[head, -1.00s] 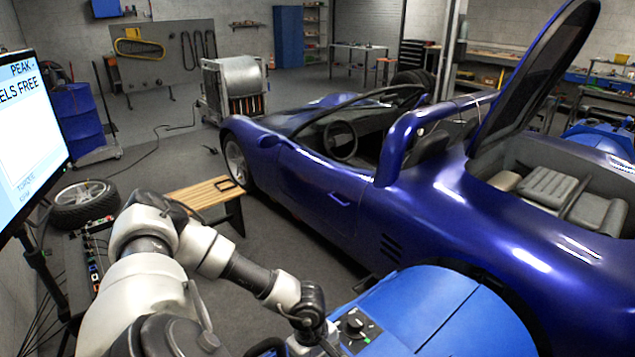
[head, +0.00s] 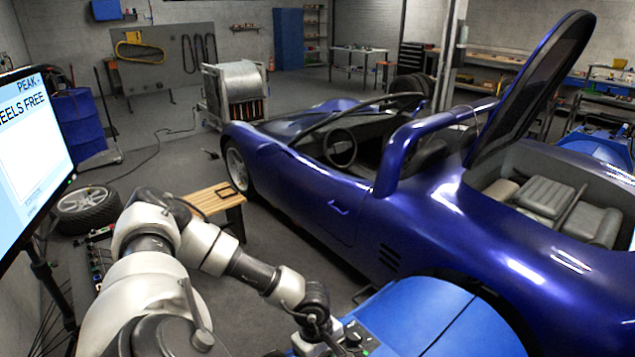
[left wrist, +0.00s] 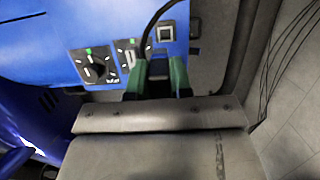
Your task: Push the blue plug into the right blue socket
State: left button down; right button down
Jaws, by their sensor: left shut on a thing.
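My left gripper (left wrist: 158,70) is shut on a small dark thing, mostly hidden between its green fingers. A black cable runs up from it, which fits the blue plug, but its colour is unclear. The fingers are in front of a blue panel (left wrist: 120,25) with knobs. A square socket (left wrist: 166,33) shows just above the right finger, and another square fitting (left wrist: 195,28) lies to its right; I cannot tell which socket is the right blue one. I cannot tell whether the plug touches a socket. In the head view the panel's knobs (head: 352,337) show beside my left wrist. My right gripper is out of view.
A blue machine cover (head: 425,315) lies right of my wrist, close to the purple-blue car (head: 430,215). A screen (head: 32,150) stands at the left. A wooden bench (head: 212,200) and a loose wheel (head: 88,207) are beyond my arm.

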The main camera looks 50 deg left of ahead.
pick_arm(q)
jog(key=shift+w+d+b, duration=1.1)
jog(key=shift+w+d, duration=1.75)
jog(key=shift+w, duration=2.15)
jog(key=shift+w+d+b, duration=1.05)
jog(key=shift+w+d, duration=1.8)
jog(key=shift+w, duration=2.15)
jog(key=b+x, duration=0.3)
jog(key=a+b+x, duration=0.1)
jog(key=b+x, duration=0.2)
jog(key=x, duration=0.1)
jog(key=a+b+x, duration=0.1)
jog(key=b+x, duration=0.2)
jog(key=shift+s+a+f, duration=0.1)
jog(key=shift+s+f, duration=0.1)
jog(key=shift+f, duration=0.4)
jog(key=shift+f, duration=0.1)
jog(key=shift+a+b+x, duration=0.15)
jog(key=shift+b+x, duration=0.55)
jog(key=shift+b, duration=0.1)
jog(key=shift+a+b+x, duration=0.15)
jog(key=shift+b+x, duration=0.55)
jog(key=shift+b, duration=0.05)
jog(key=c, duration=0.9)
grip_release()
jog(key=shift+c, duration=0.2)
